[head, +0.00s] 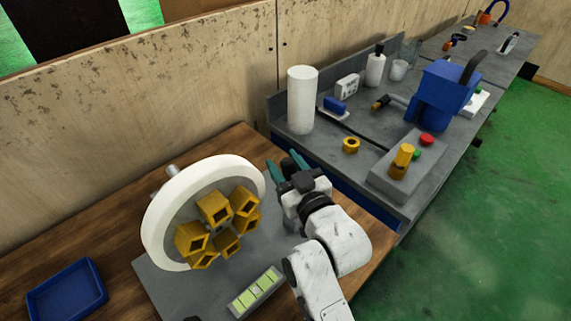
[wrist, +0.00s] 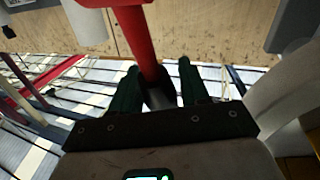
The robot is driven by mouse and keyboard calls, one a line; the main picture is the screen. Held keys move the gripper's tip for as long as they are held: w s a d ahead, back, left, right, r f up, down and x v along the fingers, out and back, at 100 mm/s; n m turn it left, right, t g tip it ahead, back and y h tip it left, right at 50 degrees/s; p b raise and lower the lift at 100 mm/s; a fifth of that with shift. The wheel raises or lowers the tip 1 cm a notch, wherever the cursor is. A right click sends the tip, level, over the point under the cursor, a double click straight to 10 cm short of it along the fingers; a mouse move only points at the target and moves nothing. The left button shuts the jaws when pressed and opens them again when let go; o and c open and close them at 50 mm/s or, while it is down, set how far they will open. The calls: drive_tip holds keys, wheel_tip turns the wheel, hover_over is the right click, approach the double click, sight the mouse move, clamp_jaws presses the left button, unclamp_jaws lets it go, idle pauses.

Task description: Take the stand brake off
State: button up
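In the wrist view, a red bar with a dark end (wrist: 149,50) runs between the open fingers (wrist: 158,78). It may be the stand brake's lever; I cannot tell for sure. In the head view I cannot make out this red bar. Whether a finger touches it is not clear.
A grey bench (head: 312,152) at the right holds a white cylinder (head: 302,100), a blue machine (head: 438,96) and a control box with red and green buttons (head: 396,180). A blue tray (head: 67,292) lies at lower left. A wooden wall (head: 100,110) stands behind.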

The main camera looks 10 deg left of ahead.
clamp_jaws()
